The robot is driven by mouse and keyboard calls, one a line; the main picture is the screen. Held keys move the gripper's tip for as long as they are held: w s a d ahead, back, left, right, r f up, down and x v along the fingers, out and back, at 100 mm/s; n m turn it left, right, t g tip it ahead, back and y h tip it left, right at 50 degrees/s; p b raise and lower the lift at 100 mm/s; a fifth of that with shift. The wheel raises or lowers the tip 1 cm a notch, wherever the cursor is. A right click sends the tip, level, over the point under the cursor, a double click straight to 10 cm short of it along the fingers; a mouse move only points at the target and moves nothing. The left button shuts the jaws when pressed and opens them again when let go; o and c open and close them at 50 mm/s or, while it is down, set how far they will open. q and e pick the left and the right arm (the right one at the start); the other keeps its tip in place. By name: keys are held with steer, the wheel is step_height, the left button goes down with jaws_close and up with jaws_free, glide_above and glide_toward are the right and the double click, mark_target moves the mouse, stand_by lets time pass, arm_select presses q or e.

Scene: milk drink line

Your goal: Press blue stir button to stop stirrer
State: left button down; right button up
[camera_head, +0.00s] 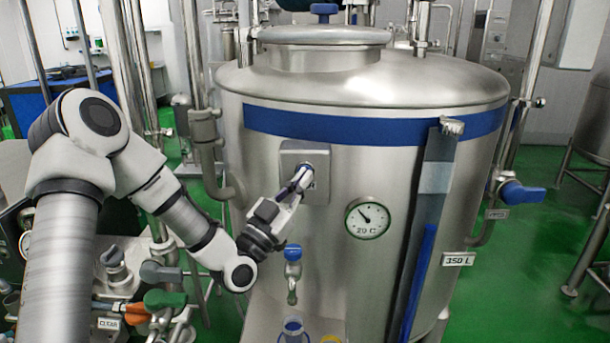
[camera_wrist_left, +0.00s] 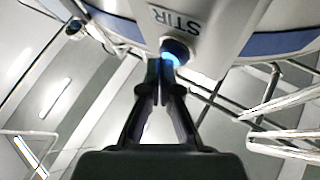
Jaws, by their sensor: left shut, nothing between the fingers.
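The blue stir button (camera_wrist_left: 172,54) glows under the STIR label in the left wrist view, on a grey panel (camera_wrist_left: 200,22). In the head view the same grey panel (camera_head: 318,157) is on the front of the steel tank (camera_head: 400,90). My left gripper (camera_head: 303,177) is shut and empty, its fingertips at the button and partly hiding it. In the left wrist view the shut fingertips (camera_wrist_left: 161,72) overlap the button's lower edge. I cannot tell whether they touch it or press it in. My right gripper is not in view.
A dial gauge marked 20 C (camera_head: 367,218) is right of the panel. A blue-handled tap (camera_head: 292,262) is below, above a blue-rimmed container (camera_head: 293,327). Pipes and valves with orange (camera_head: 165,299) and green handles crowd the lower left. Green floor (camera_head: 530,260) is open at right.

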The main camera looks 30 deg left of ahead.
arm_select(q)
steer(key=shift+w+a, duration=0.1)
steer(key=shift+w, duration=0.05)
stand_by(0.3)
steer(key=shift+s+d+b, duration=0.3)
steer(key=shift+s+d, duration=0.2)
steer(key=shift+s, duration=0.3)
steer(key=s+d, duration=0.3)
steer(key=s, duration=0.2)
